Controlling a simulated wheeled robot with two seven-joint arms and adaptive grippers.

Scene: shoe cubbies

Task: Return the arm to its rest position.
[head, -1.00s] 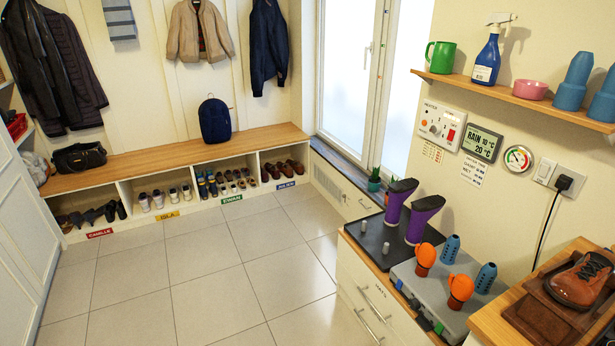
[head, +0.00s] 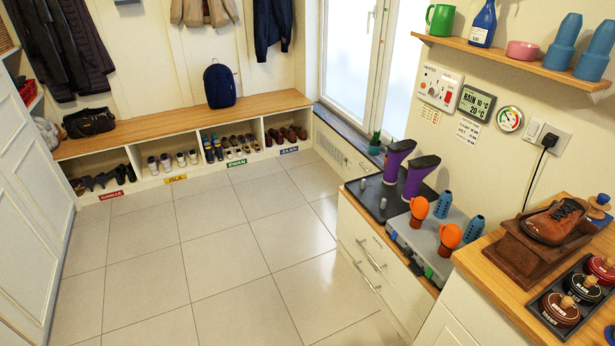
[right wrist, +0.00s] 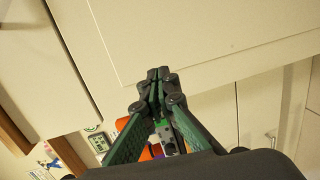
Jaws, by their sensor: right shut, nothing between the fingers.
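My right gripper (right wrist: 160,78) shows in the right wrist view with its green-sided fingers drawn together. It is shut and holds nothing. A pale cabinet front (right wrist: 200,40) lies beyond its fingertips; I cannot tell how far away it is. Neither gripper shows in the head view. My left gripper is out of sight.
In the head view, a wooden counter (head: 480,262) at the right bears a brown shoe on a stand (head: 550,232) and several polish tins (head: 560,308). Purple boot shapes (head: 418,178) stand on a dark tray behind. Shoe cubbies line the back wall. The tiled floor (head: 220,260) is clear.

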